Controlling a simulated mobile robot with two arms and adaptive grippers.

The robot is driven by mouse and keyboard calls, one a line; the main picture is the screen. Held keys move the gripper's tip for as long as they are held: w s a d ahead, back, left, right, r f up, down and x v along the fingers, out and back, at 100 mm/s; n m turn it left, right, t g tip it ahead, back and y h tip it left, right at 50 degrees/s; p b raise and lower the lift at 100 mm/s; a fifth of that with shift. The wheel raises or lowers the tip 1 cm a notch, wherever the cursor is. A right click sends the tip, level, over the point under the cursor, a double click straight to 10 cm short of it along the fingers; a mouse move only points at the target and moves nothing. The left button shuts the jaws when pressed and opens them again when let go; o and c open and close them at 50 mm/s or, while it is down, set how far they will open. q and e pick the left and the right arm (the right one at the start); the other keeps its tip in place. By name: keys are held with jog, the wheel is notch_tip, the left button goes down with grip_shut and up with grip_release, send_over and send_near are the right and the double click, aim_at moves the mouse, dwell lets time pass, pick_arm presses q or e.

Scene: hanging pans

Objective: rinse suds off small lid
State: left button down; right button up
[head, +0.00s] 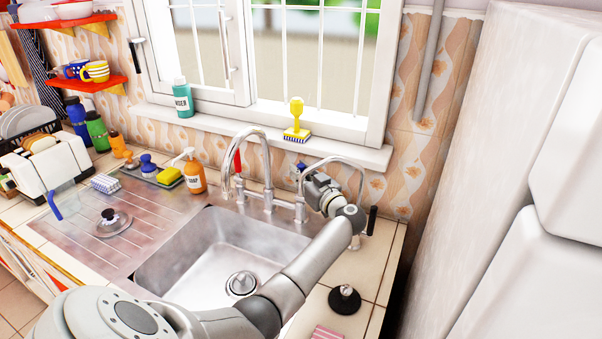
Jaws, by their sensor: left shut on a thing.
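A small glass lid with a dark knob (110,222) lies on the ribbed metal drainboard left of the sink; I cannot make out suds on it. The metal sink (190,262) has a round metal piece (241,284) on its floor, which looks like a drain strainer. A curved chrome faucet (262,150) with a red handle (238,162) stands behind the sink, with another curved spout (345,163) to its right. My left gripper (306,180) is shut at the blue tap handle (300,168) beside the faucets; its fingertips are small and partly hidden. My right gripper is out of view.
A black plug (344,298) sits on the right counter. A white fridge (500,170) bounds the right.

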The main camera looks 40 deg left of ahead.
pick_arm(q)
jog(key=shift+s+d+f+n+y, duration=0.1)
jog(key=shift+s+d+n+y, duration=0.1)
jog(key=shift+s+n+y, duration=0.4)
jog(key=shift+s+d+f+n+y, duration=0.1)
jog(key=shift+s+d+n+y, duration=0.15)
jog(key=shift+s+n, duration=0.4)
jog(key=shift+w+a, duration=0.1)
jog(key=shift+w, duration=0.05)
jog(key=c, duration=1.3)
grip_release()
jog(key=v, duration=1.2)
